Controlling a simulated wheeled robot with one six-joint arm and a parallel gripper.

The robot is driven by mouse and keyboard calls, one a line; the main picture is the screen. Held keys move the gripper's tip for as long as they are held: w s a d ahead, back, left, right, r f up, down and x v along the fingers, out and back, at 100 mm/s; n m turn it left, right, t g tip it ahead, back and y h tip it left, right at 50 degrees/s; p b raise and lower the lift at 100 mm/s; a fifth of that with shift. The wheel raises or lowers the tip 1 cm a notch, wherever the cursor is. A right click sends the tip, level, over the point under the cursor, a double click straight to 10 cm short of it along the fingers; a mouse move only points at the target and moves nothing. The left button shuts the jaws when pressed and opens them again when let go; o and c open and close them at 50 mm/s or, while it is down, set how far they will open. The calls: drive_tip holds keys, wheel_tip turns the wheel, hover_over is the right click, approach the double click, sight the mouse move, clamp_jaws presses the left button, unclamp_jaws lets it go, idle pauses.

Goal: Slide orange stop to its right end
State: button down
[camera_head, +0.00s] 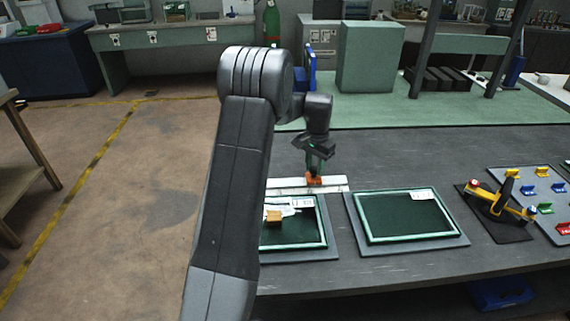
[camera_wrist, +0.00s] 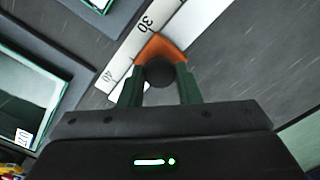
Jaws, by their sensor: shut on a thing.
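The orange stop (camera_head: 313,180) sits on a white ruler-like rail (camera_head: 333,186) lying behind two green-rimmed frames on the table. In the head view it is right of the middle of the rail's visible part; my arm hides the rail's left part. In the wrist view the orange stop (camera_wrist: 162,46) straddles the rail (camera_wrist: 183,28) near the printed number 30, with 40 further down. My gripper (camera_head: 314,170) points down over the stop. In the wrist view its green fingers (camera_wrist: 160,80) are shut on the stop's dark round knob (camera_wrist: 160,72).
The left frame (camera_head: 325,222) holds a small orange-tan block (camera_head: 273,216) and a white label. The right frame (camera_head: 400,238) is empty except for a label. A yellow tool-like part (camera_head: 497,203) on a dark pad and a panel of coloured clips (camera_head: 540,190) stand far right.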

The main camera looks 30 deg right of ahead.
drive_tip(key=s+d, duration=0.1)
drive_tip(key=d, duration=0.1)
drive_tip(key=s+d, duration=0.1)
drive_tip(key=d, duration=0.2)
drive_tip(key=s+d+p, duration=0.1)
drive_tip(key=d, duration=0.1)
drive_tip(key=shift+s+d+r, duration=0.1)
drive_tip(key=shift+s+d, duration=0.25)
drive_tip(key=shift+d, duration=0.05)
drive_tip(key=c, duration=1.2)
unclamp_jaws()
drive_tip(key=shift+d, duration=0.1)
drive_tip(key=shift+c, duration=0.2)
drive_tip(key=shift+o, duration=0.9)
drive_tip(key=shift+s+d, duration=0.1)
wheel_tip(320, 180, up, 14)
drive_tip(key=b, duration=0.1)
